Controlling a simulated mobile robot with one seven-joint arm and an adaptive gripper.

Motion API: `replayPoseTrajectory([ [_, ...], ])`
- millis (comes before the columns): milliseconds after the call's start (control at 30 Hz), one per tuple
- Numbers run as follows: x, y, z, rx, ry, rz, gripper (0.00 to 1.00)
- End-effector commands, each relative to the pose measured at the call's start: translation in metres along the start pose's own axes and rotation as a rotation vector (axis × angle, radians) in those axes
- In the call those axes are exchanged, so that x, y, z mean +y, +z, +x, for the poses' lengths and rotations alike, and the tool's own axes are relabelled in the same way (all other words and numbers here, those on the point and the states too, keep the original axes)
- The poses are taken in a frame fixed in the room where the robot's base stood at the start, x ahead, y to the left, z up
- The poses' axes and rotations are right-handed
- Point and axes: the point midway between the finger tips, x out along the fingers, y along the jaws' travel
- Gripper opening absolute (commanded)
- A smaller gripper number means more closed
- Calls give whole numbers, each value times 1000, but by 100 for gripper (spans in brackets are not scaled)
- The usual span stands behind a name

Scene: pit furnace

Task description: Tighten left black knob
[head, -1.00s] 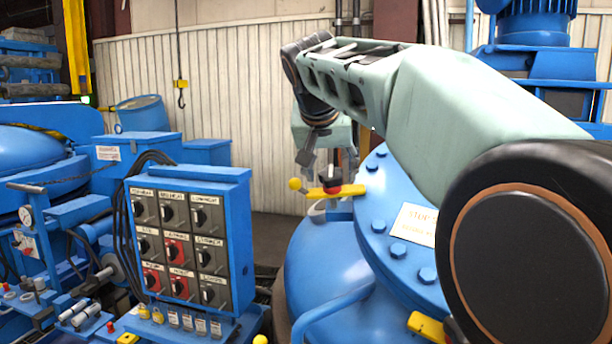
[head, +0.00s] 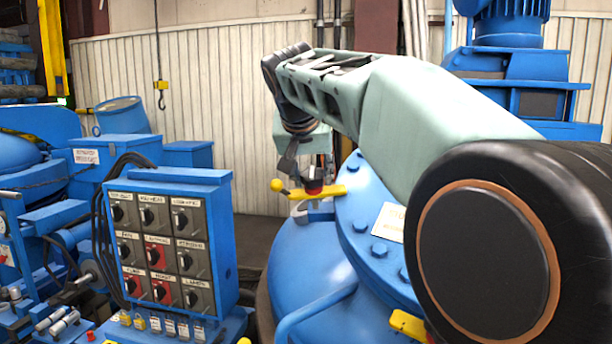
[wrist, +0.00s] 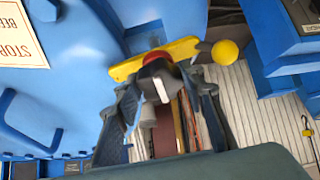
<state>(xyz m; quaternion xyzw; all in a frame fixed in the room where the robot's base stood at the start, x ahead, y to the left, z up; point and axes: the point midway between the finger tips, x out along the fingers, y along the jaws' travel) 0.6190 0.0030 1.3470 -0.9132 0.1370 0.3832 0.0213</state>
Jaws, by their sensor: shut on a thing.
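The left black knob (wrist: 158,75) sits on a red collar (wrist: 156,57) on a yellow bar (wrist: 128,68) with a yellow ball end (wrist: 225,52). In the wrist view my gripper (wrist: 168,86) has its fingers on either side of the knob and is shut on it. In the head view my gripper (head: 306,172) is down at the red collar (head: 314,187), above the yellow bar (head: 333,192) and right of the yellow ball (head: 277,185). The fingers and wrist mostly hide the knob there.
The bar is at the edge of a blue bolted lid (head: 372,225) with a white sign (head: 391,222). Another yellow bar (head: 408,325) shows low, partly behind my arm. A blue switch panel (head: 221,245) stands left. A hook (head: 160,95) hangs behind.

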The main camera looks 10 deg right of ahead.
Motion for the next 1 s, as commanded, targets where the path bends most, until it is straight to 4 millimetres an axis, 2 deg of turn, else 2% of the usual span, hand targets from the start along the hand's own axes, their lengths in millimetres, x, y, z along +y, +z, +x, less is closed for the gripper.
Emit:
replayPoseTrajectory([
  [367,-2,-1,-1,1,55,136,13],
  [1000,-6,-5,-2,2,281,683,13],
])
